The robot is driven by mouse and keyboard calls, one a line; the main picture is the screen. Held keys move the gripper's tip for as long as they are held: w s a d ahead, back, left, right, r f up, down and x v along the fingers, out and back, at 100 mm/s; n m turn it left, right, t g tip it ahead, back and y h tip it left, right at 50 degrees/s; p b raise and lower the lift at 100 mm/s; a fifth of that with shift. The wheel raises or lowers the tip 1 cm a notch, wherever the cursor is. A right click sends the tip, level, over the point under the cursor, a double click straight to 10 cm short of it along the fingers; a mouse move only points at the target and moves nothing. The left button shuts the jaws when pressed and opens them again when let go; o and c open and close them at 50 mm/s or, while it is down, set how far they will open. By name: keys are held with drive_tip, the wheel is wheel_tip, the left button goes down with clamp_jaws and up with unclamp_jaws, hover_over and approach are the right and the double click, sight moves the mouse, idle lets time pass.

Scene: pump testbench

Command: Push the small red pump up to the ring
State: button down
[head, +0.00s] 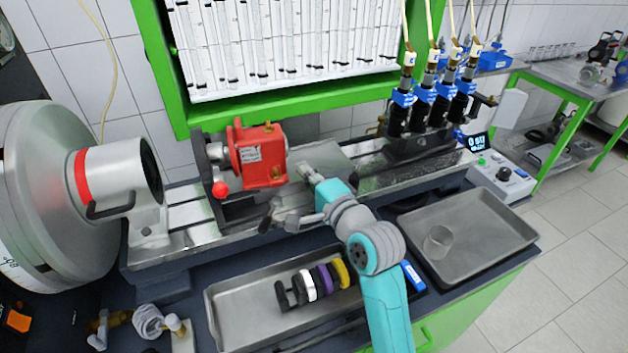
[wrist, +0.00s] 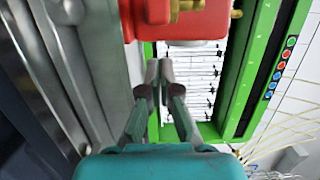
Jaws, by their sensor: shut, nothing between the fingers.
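The small red pump (head: 262,160) sits on a dark bracket on the metal bench rail, left of centre in the head view. Its red body also shows at the top of the wrist view (wrist: 190,25). My gripper (head: 304,170) is just right of the pump, with its fingers shut and empty. In the wrist view its fingertips (wrist: 158,70) meet just below the red body; I cannot tell whether they touch it. A red ring (head: 82,178) goes around the grey cylinder of the drive at the far left, with a gap of rail between it and the pump.
A tray with several coloured rings (head: 232,312) lies in front of the rail. Blue-and-black valves (head: 403,108) stand at the rail's right end. A green-framed tube panel (head: 290,98) is behind.

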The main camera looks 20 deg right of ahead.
sight(272, 168)
drive_tip(key=shift+w+a, duration=0.2)
drive_tip(key=shift+w, duration=0.85)
drive_tip(key=shift+w+a, duration=0.15)
drive_tip(key=shift+w, duration=0.85)
drive_tip(key=shift+w+a, duration=0.15)
drive_tip(key=shift+a, duration=2.4)
drive_tip(key=shift+a, duration=0.1)
